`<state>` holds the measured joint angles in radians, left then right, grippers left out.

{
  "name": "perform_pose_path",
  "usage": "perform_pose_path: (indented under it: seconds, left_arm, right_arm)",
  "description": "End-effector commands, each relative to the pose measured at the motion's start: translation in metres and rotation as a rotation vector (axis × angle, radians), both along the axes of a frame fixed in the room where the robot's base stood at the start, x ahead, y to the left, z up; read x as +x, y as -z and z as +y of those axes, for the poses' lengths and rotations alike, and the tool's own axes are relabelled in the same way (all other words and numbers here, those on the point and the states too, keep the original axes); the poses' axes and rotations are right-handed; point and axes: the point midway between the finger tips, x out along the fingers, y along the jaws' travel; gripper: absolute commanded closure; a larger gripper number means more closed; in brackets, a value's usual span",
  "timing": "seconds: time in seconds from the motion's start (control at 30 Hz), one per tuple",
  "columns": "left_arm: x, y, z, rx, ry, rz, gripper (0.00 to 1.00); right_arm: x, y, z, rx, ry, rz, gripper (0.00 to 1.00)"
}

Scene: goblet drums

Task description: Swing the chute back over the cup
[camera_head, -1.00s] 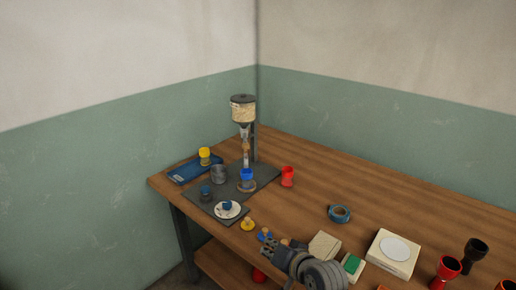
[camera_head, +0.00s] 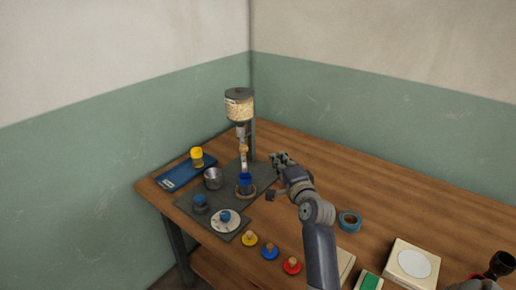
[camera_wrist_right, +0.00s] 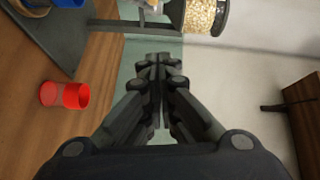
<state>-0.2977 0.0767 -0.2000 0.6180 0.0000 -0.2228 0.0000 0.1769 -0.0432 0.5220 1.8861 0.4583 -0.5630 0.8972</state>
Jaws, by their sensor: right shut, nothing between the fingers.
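The dispenser's grain-filled hopper (camera_head: 240,108) stands at the back left, on a post. A narrow chute with a wood-coloured part (camera_head: 243,150) hangs below it, above a blue cup (camera_head: 246,179) on a round base; I cannot tell how exactly they line up. My right gripper (camera_head: 281,158) is shut and empty, just right of the dispenser and apart from it. In the right wrist view its fingers (camera_wrist_right: 158,60) meet, with the hopper (camera_wrist_right: 203,14) beyond and part of the blue cup (camera_wrist_right: 66,3) at the top edge.
Blue tape (camera_head: 349,221) and a white-topped box (camera_head: 411,262) lie right. The back right table is clear.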

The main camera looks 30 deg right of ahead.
Motion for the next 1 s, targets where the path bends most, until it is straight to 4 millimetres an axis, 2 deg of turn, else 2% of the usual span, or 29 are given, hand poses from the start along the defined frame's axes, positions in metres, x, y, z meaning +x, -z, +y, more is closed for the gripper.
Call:
perform_pose_path:
  seconds: [0.03,0.1,0.2,0.27,0.47,0.5,0.67,1.0]
  left_arm:
    - [-0.014,-0.001,0.003,0.004,0.001,0.02,0.56]
    - [-0.027,-0.002,0.005,0.007,0.002,0.038,0.56]
    - [-0.031,-0.003,0.007,0.01,0.001,0.043,0.56]
    - [-0.027,-0.004,0.007,0.009,0.001,0.036,0.56]
    - [0.009,-0.01,0.004,0.003,0.002,-0.017,0.56]
    - [0.014,-0.014,0.003,0.002,0.002,-0.024,0.56]
    - [0.017,-0.019,0.001,-0.001,0.001,-0.027,0.56]
    - [-0.009,-0.018,0.003,0.004,0.001,0.012,0.56]
  right_arm:
    - [0.009,-0.002,-0.002,-0.001,-0.001,-0.001,1.0]
    - [0.021,-0.001,-0.005,-0.001,-0.001,0.0,1.0]
    - [0.037,-0.001,-0.01,-0.001,-0.001,-0.001,1.0]
    - [0.046,0.0,-0.012,-0.002,-0.001,0.001,1.0]
    - [0.073,0.001,-0.017,-0.002,-0.002,0.001,1.0]
    - [0.076,0.002,-0.007,0.002,-0.005,0.002,1.0]
    - [0.084,0.006,0.009,0.0,-0.001,0.002,1.0]
    - [0.088,0.008,0.016,-0.003,-0.001,0.002,1.0]
